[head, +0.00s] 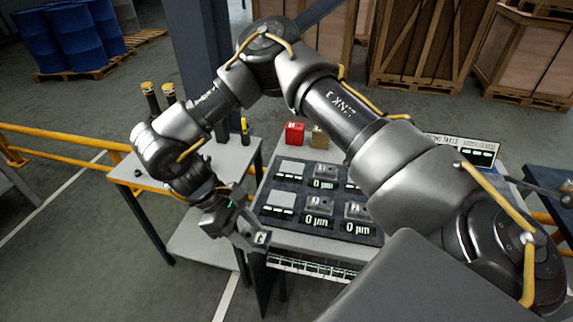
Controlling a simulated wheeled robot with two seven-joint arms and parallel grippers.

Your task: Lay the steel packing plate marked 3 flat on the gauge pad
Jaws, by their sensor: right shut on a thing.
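My right gripper (254,240) is at the front left corner of the bench, low and near the edge. It is shut on a small grey steel plate (261,238) with a dark mark that is too small to read. A dark panel (302,188) on the bench carries light square pads and small plates beside "0 µm" readouts. One bare pad (281,198) lies behind the gripper, and another pad (291,168) lies farther back. I cannot tell which pad is the gauge pad. My left gripper is not in view.
A red block (294,133) and a tan block (319,137) stand at the back of the bench. A side table (150,180) at the left holds a yellow-and-black tool (245,131). My right arm crosses above the bench and hides its right part.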

